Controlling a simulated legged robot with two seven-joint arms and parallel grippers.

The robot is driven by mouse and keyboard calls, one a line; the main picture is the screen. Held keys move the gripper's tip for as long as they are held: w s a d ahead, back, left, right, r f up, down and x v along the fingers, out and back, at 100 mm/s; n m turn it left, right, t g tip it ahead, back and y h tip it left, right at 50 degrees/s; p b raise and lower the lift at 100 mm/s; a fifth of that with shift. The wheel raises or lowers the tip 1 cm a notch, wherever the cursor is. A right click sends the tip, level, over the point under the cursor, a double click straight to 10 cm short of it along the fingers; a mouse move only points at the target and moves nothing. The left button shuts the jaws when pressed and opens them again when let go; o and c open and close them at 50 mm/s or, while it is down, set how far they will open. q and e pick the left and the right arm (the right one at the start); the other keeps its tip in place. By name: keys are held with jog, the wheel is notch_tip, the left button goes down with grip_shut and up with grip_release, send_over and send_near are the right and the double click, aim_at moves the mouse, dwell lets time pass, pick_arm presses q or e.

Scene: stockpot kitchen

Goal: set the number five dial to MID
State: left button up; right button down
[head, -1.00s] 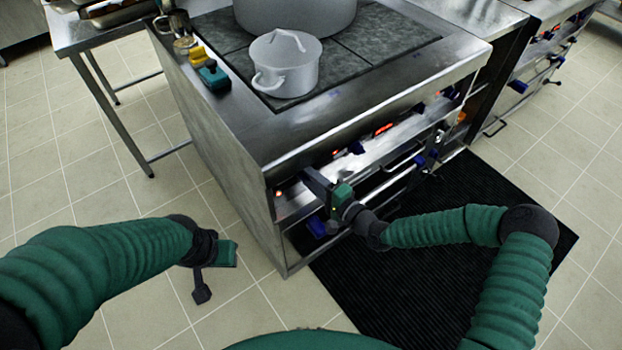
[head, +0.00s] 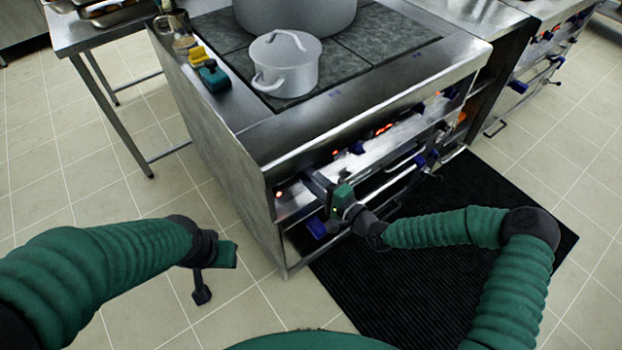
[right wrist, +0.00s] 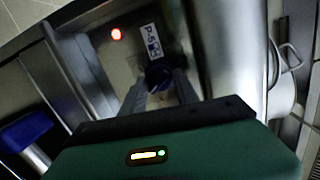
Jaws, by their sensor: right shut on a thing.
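The number five dial (right wrist: 158,77) is a dark blue knob on the stove's front panel, below a label (right wrist: 151,40) that reads like P-5. My right gripper (right wrist: 160,92) is shut on it, one finger on each side, in the right wrist view. A red lamp (right wrist: 116,34) glows on the panel beside the label. The dial's setting cannot be read. In the head view my right gripper (head: 316,184) reaches the left end of the stove's front and hides the dial. My left gripper (head: 205,287) hangs over the floor left of the stove; its opening is unclear.
The stove (head: 222,150) carries a small lidded pot (head: 287,72) and a larger stockpot (head: 295,14). Other blue knobs (head: 356,147) line the front panel. A rail (head: 405,172) runs below them. A black mat (head: 420,270) lies on the floor in front.

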jog(key=shift+w+d+f, duration=0.1)
jog(key=shift+w+d, duration=0.05)
jog(key=shift+d, duration=0.1)
jog(key=c, duration=1.2)
grip_release()
jog(key=shift+o, duration=1.4)
jog(key=shift+f, duration=0.1)
jog(key=p+v, duration=0.2)
jog(key=v, duration=1.5)
jog(key=shift+w, duration=0.1)
